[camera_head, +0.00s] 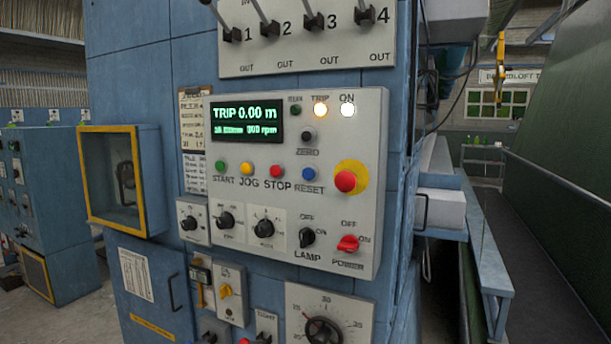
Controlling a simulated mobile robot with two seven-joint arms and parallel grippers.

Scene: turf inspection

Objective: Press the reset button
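The blue reset button (308,174) sits on the light grey control panel (340,120), above the label RESET. To its left in the same row are the red stop button (276,172), the yellow jog button (247,169) and the green start button (220,167). A large red mushroom button on a yellow disc (348,178) is just to its right. The green display (246,121) reads TRIP 0.00 m. The TRIP lamp (320,109) and the ON lamp (347,110) are lit. Neither gripper is in view.
Numbered levers (318,25) jut out above the panel. Below are the black lamp knob (307,237), the red power switch (348,243) and a large dial (323,330). A yellow-framed box (113,180) projects at left. A conveyor-like bed (540,240) runs along the right.

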